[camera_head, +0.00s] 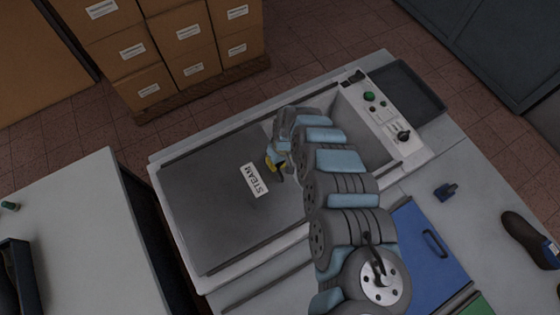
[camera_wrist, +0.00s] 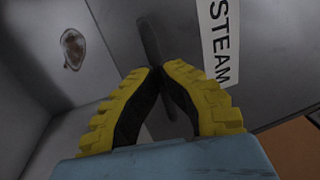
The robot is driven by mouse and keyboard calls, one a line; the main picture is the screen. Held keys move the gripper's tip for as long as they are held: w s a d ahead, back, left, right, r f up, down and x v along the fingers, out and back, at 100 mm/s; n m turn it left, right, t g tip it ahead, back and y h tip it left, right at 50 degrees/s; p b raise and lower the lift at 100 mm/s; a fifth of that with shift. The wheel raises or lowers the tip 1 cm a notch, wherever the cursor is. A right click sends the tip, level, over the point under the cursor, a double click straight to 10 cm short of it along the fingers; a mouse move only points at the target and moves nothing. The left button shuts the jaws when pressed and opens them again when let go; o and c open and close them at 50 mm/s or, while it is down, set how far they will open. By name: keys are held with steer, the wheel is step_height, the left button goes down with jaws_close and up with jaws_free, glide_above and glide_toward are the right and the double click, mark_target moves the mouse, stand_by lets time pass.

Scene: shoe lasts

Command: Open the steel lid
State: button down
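The steel lid (camera_head: 215,205) is a flat dark grey plate with a white STEAM label (camera_head: 255,180), lying over the left and middle of the steam box (camera_head: 185,245). The box's grey interior (camera_head: 350,125) shows uncovered to the right of the lid, partly behind my arm. In the wrist view the lid (camera_wrist: 190,30) carries a dark bar handle (camera_wrist: 150,38). My gripper (camera_wrist: 160,68) has its yellow-backed fingertips closed together over this bar, with the bar passing between them. In the head view my gripper (camera_head: 275,165) is at the lid's right part, beside the label; the handle is hidden there.
A small brown oval item or mark (camera_wrist: 73,48) shows inside the box. A control panel (camera_head: 385,120) and a dark tray (camera_head: 405,92) are at the right. A blue panel with a handle (camera_head: 425,250) and a dark shoe-like piece (camera_head: 528,240) lie lower right. Stacked cartons (camera_head: 185,45) stand behind.

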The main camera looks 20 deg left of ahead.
steer(key=shift+f, duration=0.1)
steer(key=c, duration=1.1)
jaws_free()
steer(key=shift+s+a, duration=0.1)
steer(key=shift+s, duration=0.05)
steer(key=shift+w+r, duration=0.2)
steer(key=shift+r, duration=0.3)
step_height(320, 180, up, 11)
steer(key=w+d, duration=0.1)
steer(key=shift+w+d, duration=0.2)
steer(key=shift+d, duration=0.1)
